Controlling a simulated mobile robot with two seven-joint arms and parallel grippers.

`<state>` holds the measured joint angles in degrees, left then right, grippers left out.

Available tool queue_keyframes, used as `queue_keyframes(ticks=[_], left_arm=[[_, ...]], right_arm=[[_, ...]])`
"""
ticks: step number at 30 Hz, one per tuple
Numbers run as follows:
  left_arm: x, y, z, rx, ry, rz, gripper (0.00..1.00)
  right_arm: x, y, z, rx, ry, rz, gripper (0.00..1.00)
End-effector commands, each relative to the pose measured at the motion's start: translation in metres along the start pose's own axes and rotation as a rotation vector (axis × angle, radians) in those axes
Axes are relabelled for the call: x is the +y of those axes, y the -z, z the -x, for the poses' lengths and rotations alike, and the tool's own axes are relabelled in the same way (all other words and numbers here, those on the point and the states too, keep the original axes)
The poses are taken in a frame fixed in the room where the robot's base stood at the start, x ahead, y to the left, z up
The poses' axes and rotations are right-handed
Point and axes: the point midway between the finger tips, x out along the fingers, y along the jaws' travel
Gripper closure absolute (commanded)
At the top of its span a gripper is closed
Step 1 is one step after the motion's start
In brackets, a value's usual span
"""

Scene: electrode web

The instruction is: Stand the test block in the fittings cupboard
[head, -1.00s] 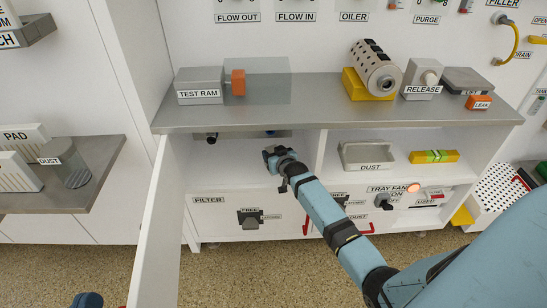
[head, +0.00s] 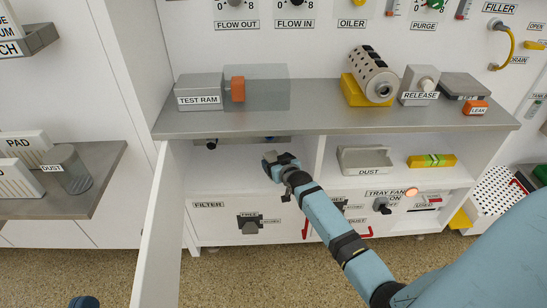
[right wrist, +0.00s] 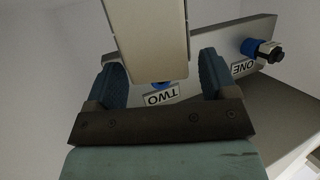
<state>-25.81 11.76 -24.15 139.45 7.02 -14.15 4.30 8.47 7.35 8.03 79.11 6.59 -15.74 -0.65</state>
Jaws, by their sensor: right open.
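The fittings cupboard (head: 232,172) is the open left bay under the worktop, its door (head: 158,235) swung out. My right gripper (head: 280,160) reaches into its front. In the right wrist view, its blue fingers (right wrist: 162,84) are open, one on each side of a pale block (right wrist: 148,35), likely the test block. I cannot tell whether they touch it. Behind is a plate (right wrist: 222,60) with upside-down labels ONE and TWO and blue-collared fittings (right wrist: 262,49). The block's foot is out of view. A dark blue piece, likely of my left gripper (head: 85,302), shows at the lower left edge.
The worktop (head: 320,119) above carries the test ram (head: 200,91), a perforated cylinder (head: 374,76) and the release box (head: 419,85). The right bay holds a dust tray (head: 366,161) and a yellow-green level (head: 431,160). A divider (head: 315,160) stands right of my gripper.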

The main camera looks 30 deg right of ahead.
Motion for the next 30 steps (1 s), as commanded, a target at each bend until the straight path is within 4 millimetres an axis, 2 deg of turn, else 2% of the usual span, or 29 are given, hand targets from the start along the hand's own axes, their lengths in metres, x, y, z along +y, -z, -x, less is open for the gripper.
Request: queue_keyframes(ticks=[1, 4, 8, 12, 18, 30], left_arm=[[0.002, 0.012, -0.001, 0.020, 0.001, 0.000, 1.00], [0.005, 0.024, -0.001, 0.062, 0.003, -0.003, 1.00], [0.001, 0.023, 0.000, 0.046, 0.021, -0.012, 1.00], [-0.005, 0.011, 0.002, -0.011, 0.044, -0.020, 1.00], [-0.009, 0.004, 0.003, -0.046, 0.057, -0.025, 1.00], [-0.009, 0.003, 0.003, -0.047, 0.057, -0.026, 1.00]], right_arm=[[0.000, 0.003, 0.015, -0.002, 0.000, 0.000, 0.21], [0.000, 0.003, 0.037, -0.003, 0.000, -0.001, 0.21], [0.000, 0.002, 0.063, -0.003, 0.000, -0.001, 0.21], [0.000, 0.002, 0.081, -0.001, 0.000, -0.001, 0.21], [0.000, 0.001, 0.091, 0.000, 0.000, 0.000, 0.21], [0.000, 0.001, 0.091, 0.000, 0.000, 0.000, 0.21]])
